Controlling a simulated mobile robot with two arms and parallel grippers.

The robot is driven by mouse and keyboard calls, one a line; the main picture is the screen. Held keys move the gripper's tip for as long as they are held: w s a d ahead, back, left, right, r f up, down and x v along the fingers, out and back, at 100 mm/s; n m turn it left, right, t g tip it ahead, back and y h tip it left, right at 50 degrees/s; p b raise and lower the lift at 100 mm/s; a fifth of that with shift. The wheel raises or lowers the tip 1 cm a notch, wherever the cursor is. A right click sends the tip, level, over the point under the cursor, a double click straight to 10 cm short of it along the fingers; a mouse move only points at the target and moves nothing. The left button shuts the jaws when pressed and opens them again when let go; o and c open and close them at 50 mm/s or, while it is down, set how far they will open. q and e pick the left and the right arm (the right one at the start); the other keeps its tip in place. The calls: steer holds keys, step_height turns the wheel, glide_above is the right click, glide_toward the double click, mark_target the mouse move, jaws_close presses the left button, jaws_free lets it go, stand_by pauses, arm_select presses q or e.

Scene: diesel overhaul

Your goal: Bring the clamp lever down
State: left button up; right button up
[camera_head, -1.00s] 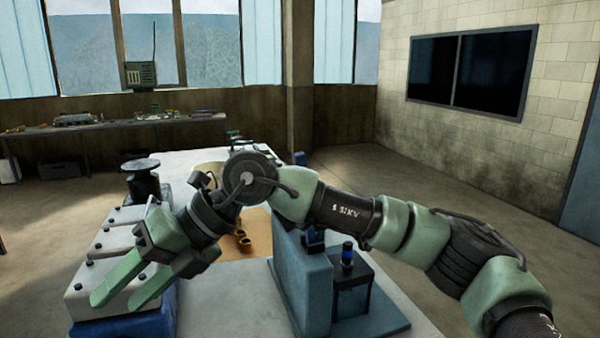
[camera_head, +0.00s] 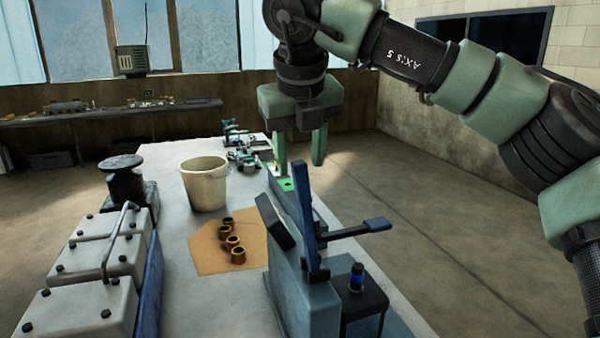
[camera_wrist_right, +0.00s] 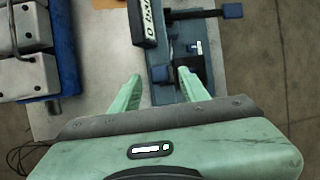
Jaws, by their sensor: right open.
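The blue clamp fixture (camera_head: 292,282) stands on the right part of the bench. A dark blue bar that looks like the clamp lever (camera_head: 306,222) stands nearly upright on it. A side arm with a blue end (camera_head: 376,224) reaches out to the right. A black block (camera_head: 274,221) leans beside the bar; it also shows in the right wrist view (camera_wrist_right: 143,22). My right gripper (camera_head: 300,163) points down, open and empty, above and behind the fixture. Its spread fingers (camera_wrist_right: 163,82) show in the right wrist view. My left gripper is not in view.
A beige bucket (camera_head: 204,188) and several brass bushings (camera_head: 234,242) on a tan mat (camera_head: 206,250) are left of the fixture. Grey engine covers (camera_head: 95,265) line the left. A small black stand (camera_head: 362,300) with a blue-banded knob is at the front right.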

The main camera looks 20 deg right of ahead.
mark_target(301, 184)
steer(key=shift+w+d+r, duration=0.15)
steer(key=shift+w, duration=0.15)
steer(key=shift+s, duration=0.1)
steer(key=shift+s+f+p, duration=0.3)
steer(key=shift+f+p, duration=0.2)
steer(key=shift+f, duration=0.35)
steer(key=p+x, duration=0.1)
steer(key=x, duration=0.1)
steer(key=shift+w+f, duration=0.2)
steer(key=shift+f, duration=0.15)
steer(key=shift+w+x, duration=0.2)
steer(key=shift+x, duration=0.9)
steer(key=shift+d+f, duration=0.1)
steer(key=shift+f, duration=0.05)
jaws_close()
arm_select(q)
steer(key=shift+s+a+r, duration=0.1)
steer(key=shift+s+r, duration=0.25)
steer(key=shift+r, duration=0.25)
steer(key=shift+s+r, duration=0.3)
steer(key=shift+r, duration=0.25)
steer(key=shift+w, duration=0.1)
